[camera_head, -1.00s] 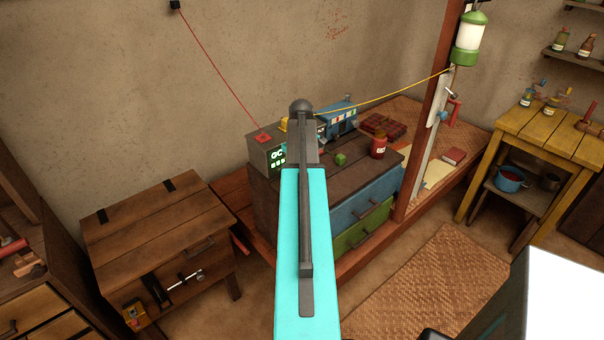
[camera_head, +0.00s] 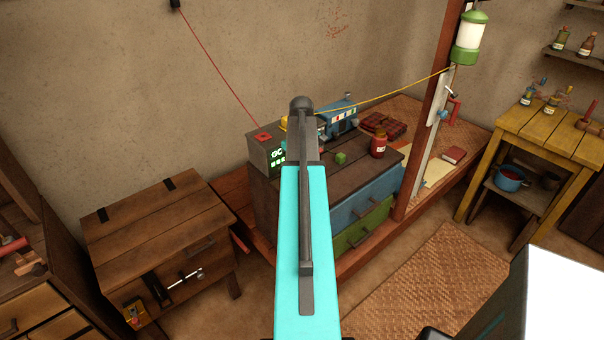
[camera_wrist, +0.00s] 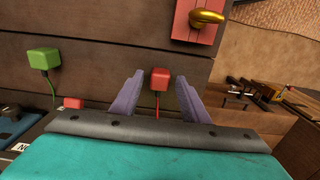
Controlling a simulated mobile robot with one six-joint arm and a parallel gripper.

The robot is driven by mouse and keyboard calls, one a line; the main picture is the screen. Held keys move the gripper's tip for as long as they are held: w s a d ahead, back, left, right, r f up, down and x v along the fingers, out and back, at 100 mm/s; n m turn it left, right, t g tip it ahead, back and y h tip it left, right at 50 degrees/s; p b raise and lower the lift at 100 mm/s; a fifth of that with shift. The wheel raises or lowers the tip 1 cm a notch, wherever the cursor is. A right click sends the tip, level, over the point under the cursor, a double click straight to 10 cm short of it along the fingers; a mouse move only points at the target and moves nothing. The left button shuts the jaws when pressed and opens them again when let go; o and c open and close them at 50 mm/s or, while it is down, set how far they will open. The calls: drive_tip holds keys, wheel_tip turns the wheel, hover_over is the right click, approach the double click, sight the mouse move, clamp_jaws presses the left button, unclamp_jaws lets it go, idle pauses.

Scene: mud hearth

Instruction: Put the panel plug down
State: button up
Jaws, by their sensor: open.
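A small red block-shaped plug (camera_wrist: 159,79) with a red lead shows in the wrist view, over the dark planked top of the drawer chest. My gripper (camera_wrist: 159,92) is open, with one purple finger on each side of the plug and a gap on both sides. The plug looks to be resting on the planks, but its contact is hard to tell. In the head view my arm hides both the plug and my fingers. A green plug (camera_wrist: 43,59) with a green lead lies to the left; it also shows in the head view (camera_head: 340,158).
A controller box (camera_head: 267,150) with a lit display, a blue device (camera_head: 341,117) and a red jar (camera_head: 378,145) stand on the drawer chest (camera_head: 330,178). A red plate with a brass hook (camera_wrist: 198,20) lies beyond my fingers. A wooden post (camera_head: 432,120) rises at the right.

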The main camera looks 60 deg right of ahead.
wheel_tip(320, 180, up, 12)
drive_tip(key=b, duration=0.2)
drive_tip(key=shift+b, duration=0.35)
idle(0.9)
drive_tip(key=w+a+f+n, duration=0.1)
drive_tip(key=w+a+f, duration=0.75)
drive_tip(key=a, duration=0.45)
drive_tip(key=w+a+f+n, duration=0.1)
drive_tip(key=w+a+f, duration=0.7)
drive_tip(key=a+f, duration=0.3)
drive_tip(key=s+a+f+n, duration=0.1)
drive_tip(key=a+f, duration=0.4)
drive_tip(key=a, duration=0.6)
drive_tip(key=s+a+f, duration=0.1)
drive_tip(key=a+f, duration=0.4)
drive_tip(key=a, duration=0.7)
drive_tip(key=s+a+f+n, duration=0.1)
drive_tip(key=a+f, duration=0.5)
drive_tip(key=a, duration=0.5)
drive_tip(key=s+f+g, duration=0.3)
drive_tip(key=s+f, duration=0.6)
drive_tip(key=s, duration=0.3)
drive_tip(key=s+f+g, duration=0.2)
drive_tip(key=s+f, duration=0.7)
drive_tip(key=s, duration=0.4)
drive_tip(key=shift+s+a+f+g+b, duration=0.15)
drive_tip(key=shift+s+f+g+b, duration=0.15)
drive_tip(key=shift+g+b, duration=0.1)
